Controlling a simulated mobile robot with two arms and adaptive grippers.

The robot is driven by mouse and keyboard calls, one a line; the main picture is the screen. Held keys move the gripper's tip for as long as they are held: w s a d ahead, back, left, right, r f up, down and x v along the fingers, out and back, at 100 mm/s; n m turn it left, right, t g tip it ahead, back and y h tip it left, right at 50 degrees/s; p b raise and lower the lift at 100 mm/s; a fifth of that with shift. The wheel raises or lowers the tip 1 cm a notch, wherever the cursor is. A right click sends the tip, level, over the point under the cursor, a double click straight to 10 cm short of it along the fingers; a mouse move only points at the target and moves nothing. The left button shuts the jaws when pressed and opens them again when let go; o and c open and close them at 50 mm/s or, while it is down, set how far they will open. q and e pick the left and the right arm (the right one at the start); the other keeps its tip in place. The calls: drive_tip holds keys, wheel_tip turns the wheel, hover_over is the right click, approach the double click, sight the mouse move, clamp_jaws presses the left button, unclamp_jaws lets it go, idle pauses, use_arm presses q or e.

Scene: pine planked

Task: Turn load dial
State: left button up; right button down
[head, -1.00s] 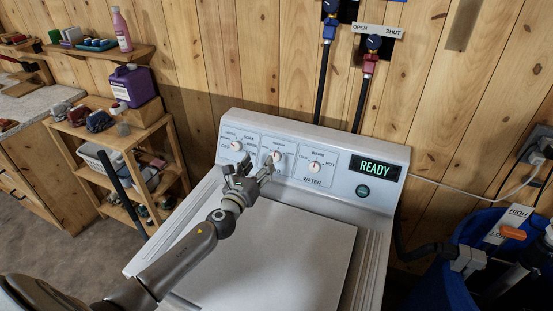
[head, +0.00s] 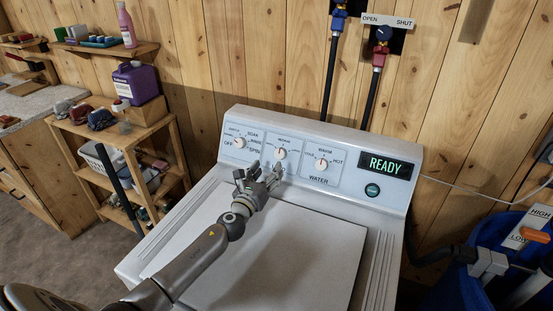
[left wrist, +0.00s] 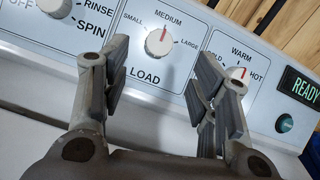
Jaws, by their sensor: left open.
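The load dial (head: 281,154) is the middle of three white dials on the washer panel. It also shows in the left wrist view (left wrist: 159,42), with its red mark pointing up toward MEDIUM, between SMALL and LARGE. My left gripper (head: 260,174) is open and empty, just below and in front of the load dial. In the left wrist view its two fingers (left wrist: 162,82) stand on either side of the dial, apart from it, with the LOAD label between them. My right gripper is not in view.
The cycle dial (head: 239,143) is left and the water dial (head: 321,164) right, close to the fingers. The display (head: 387,166) reads READY above a green button (head: 372,190). The washer lid (head: 290,250) is clear. A shelf (head: 130,135) stands left and a blue bin (head: 470,270) right.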

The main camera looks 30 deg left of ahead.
sight(279, 154)
use_arm(q)
drive_tip(key=w, duration=0.2)
drive_tip(key=w+b, duration=0.1)
drive_tip(key=w, duration=0.5)
drive_tip(key=shift+w+a+f+b, duration=0.1)
drive_tip(key=shift+a+b, duration=0.2)
drive_tip(key=shift+a, duration=0.1)
drive_tip(key=c, duration=1)
drive_tip(key=shift+d+n+y, duration=0.1)
drive_tip(key=shift+n+y, duration=0.3)
drive_tip(key=shift+n, duration=0.2)
drive_tip(key=n+y+p, duration=0.1)
drive_tip(key=n, duration=0.1)
drive_tip(key=shift+d+n+g, duration=0.1)
drive_tip(key=shift+n+g, duration=0.2)
drive_tip(key=shift+n, duration=0.1)
drive_tip(key=n+g+y, duration=0.1)
drive_tip(key=n, duration=0.2)
drive_tip(key=shift+d+y+p, duration=0.1)
drive_tip(key=shift+y+p, duration=0.25)
drive_tip(key=shift+y, duration=0.05)
drive_tip(key=n+g+y, duration=0.1)
drive_tip(key=n, duration=0.3)
drive_tip(key=n+g+p, duration=0.1)
drive_tip(key=n+g, duration=0.1)
drive_tip(key=n, duration=0.1)
drive_tip(key=shift+r+n+y+p, duration=0.2)
drive_tip(key=shift+n+y+p, duration=0.1)
drive_tip(key=shift+n+y, duration=0.1)
